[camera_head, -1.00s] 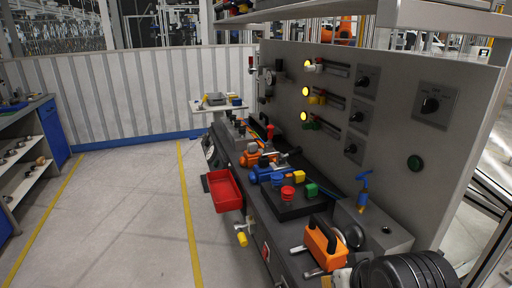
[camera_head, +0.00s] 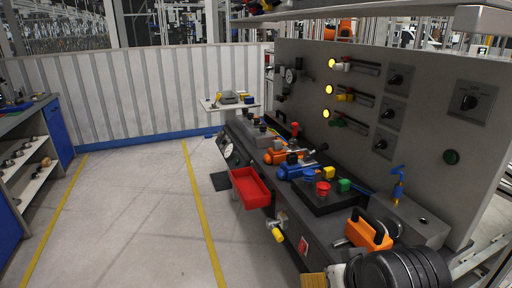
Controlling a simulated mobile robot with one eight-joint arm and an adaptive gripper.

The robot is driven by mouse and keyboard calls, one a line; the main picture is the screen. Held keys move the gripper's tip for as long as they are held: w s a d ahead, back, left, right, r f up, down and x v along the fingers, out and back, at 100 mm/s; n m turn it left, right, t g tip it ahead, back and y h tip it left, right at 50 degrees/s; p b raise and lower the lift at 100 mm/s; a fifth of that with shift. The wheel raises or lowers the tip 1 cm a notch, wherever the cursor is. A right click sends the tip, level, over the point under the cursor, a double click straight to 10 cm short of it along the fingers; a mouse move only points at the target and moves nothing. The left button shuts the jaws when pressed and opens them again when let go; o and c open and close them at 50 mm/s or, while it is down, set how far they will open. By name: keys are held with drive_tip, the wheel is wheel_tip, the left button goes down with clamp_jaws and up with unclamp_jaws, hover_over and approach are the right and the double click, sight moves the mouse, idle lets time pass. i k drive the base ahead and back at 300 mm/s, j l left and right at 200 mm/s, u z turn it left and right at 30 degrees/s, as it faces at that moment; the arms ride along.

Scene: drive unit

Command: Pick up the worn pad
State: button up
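I cannot make out the worn pad for certain. An orange block-like part (camera_head: 370,231) with a dark handle and a metal rod sits at the near end of the grey bench (camera_head: 318,235). Further along the bench are a blue part (camera_head: 290,171) and an orange part (camera_head: 275,157), beside a black plate (camera_head: 322,197) with small red, yellow and green pieces. My gripper is not in view. A black ridged round shape fills the lower right corner and hides part of the bench's near end.
A red open bin (camera_head: 250,188) hangs on the bench's left side. A grey panel (camera_head: 430,140) with knobs and yellow lamps rises behind the bench. A small side table (camera_head: 228,104) stands at the far end. Shelves (camera_head: 30,165) stand far left. The floor between is clear.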

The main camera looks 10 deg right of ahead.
sight(277, 145)
drive_tip(key=i+j, duration=1.65)
drive_tip(key=j, duration=0.15)
drive_tip(key=i+l, duration=0.15)
drive_tip(key=i, duration=0.3)
drive_tip(key=i+l, duration=0.1)
drive_tip(key=i, duration=0.3)
drive_tip(key=i+l, duration=0.15)
drive_tip(key=i, duration=0.3)
